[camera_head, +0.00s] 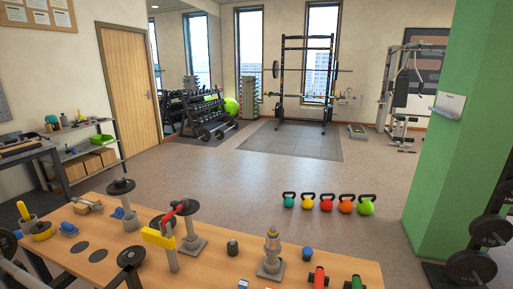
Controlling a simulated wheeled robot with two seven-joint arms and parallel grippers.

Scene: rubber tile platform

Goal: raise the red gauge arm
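The red gauge arm (172,215) is a short red bar above the wooden table, on the left half of the picture. It slants slightly, with its right end higher, beside the dark round top of a grey post (192,240). A yellow block (157,238) on another grey post (172,260) stands just in front of it and may hide part of it. Which post carries the red arm is hard to tell. Neither of my grippers shows in the head view.
The wooden table (225,262) also holds disc-topped stands (130,222), a grey fixture (271,255), red (317,278) and green rollers and small blue parts. Several kettlebells (326,202) stand on the floor behind it. A green pillar (455,150) rises at right.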

